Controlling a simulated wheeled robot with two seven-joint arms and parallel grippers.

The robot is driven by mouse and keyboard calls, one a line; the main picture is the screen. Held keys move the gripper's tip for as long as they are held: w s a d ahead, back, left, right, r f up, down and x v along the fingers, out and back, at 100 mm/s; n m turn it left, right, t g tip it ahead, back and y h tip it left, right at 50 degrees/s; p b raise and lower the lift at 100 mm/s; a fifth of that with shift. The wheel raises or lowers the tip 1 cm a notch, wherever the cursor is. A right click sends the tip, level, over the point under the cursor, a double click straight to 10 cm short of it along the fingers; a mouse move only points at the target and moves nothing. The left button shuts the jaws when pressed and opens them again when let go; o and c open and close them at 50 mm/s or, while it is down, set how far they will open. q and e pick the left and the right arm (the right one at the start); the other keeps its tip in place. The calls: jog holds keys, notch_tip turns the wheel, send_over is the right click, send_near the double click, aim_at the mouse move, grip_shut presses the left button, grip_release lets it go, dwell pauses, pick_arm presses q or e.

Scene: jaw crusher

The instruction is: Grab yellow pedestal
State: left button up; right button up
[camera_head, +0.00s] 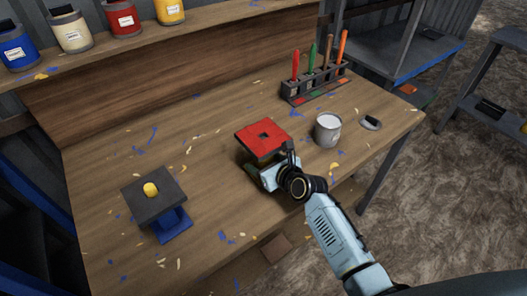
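No pedestal that is clearly yellow shows. A dark square plate (153,192) sits on a blue base (172,224) at the left of the bench, with a small yellow piece (150,189) on top. A red square plate (263,138) with a dark square hole is near the middle; what supports it is hidden. My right gripper (272,161) is at the red plate's near edge, its fingers spread apart. I cannot tell whether it touches the plate or anything under it. My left gripper is not in view.
A grey cup (328,129) with pale contents stands right of my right gripper. A rack (315,86) of colored-handled tools is behind it, and a small round dish (371,122) lies near the right edge. Paint cans (72,31) line the back shelf. The wooden bench (205,185) is clear between the two plates.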

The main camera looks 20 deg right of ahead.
jog(key=shift+c, duration=0.2)
grip_shut()
jog(key=shift+r, duration=0.15)
